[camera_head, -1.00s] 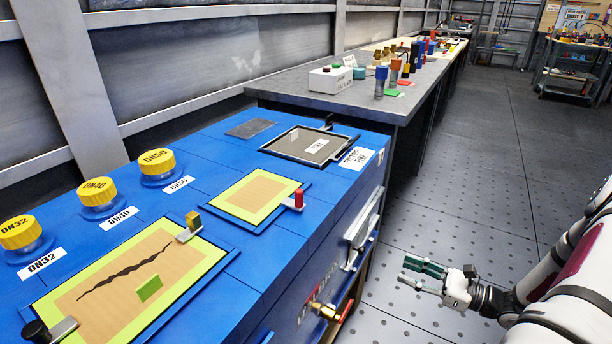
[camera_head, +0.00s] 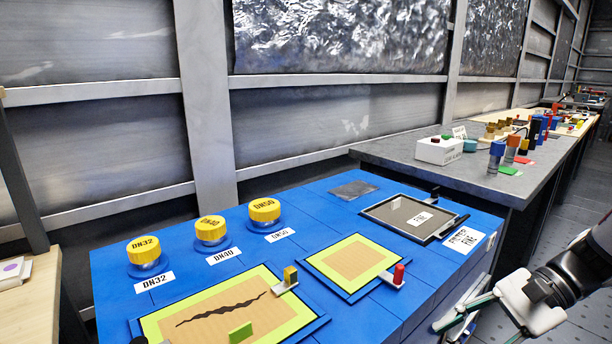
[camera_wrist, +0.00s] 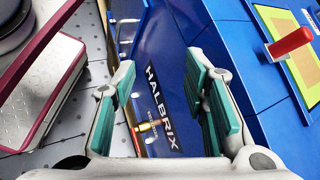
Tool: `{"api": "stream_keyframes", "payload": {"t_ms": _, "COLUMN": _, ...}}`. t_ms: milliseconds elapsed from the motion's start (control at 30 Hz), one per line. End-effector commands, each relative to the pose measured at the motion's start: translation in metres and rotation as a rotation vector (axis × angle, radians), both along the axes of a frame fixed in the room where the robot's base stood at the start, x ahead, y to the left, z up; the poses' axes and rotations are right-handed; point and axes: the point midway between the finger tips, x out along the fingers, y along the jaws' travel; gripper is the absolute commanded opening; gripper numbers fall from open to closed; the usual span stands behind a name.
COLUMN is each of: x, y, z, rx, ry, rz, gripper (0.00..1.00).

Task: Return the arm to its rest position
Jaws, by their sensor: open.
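My gripper (camera_head: 484,322) is at the lower right of the head view, beside the right side of the blue workbench (camera_head: 110,275). Its green-padded fingers are spread, with nothing between them. In the wrist view my gripper (camera_wrist: 165,110) is open and points at the blue bench front, which carries the HALBRIX lettering (camera_wrist: 160,108). A brass fitting with a red end (camera_wrist: 150,126) shows between the fingers and looks apart from them. Part of my arm is cut off by the right edge of the head view.
Yellow caps DN32 (camera_head: 143,249), DN40 (camera_head: 210,229) and DN50 (camera_head: 264,210) stand on the bench. A red-topped clamp (camera_head: 398,274) and a dark tray (camera_head: 411,215) are near its right side. A grey table (camera_head: 390,152) with bottles stands behind. Perforated floor (camera_head: 505,325) shows at right.

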Motion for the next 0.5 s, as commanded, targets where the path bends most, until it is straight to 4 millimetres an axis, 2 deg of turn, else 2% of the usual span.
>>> {"api": "stream_keyframes", "payload": {"t_ms": 33, "x": -0.009, "y": 0.012, "z": 0.011, "rx": -0.049, "ry": -0.024, "rz": 0.064, "gripper": 0.40}}
{"api": "stream_keyframes", "payload": {"t_ms": 200, "x": -0.044, "y": 0.041, "z": 0.037, "rx": -0.205, "ry": -0.096, "rz": 0.266, "gripper": 0.40}}
{"api": "stream_keyframes", "payload": {"t_ms": 500, "x": -0.111, "y": 0.070, "z": 0.067, "rx": -0.469, "ry": -0.257, "rz": 0.589, "gripper": 0.40}}
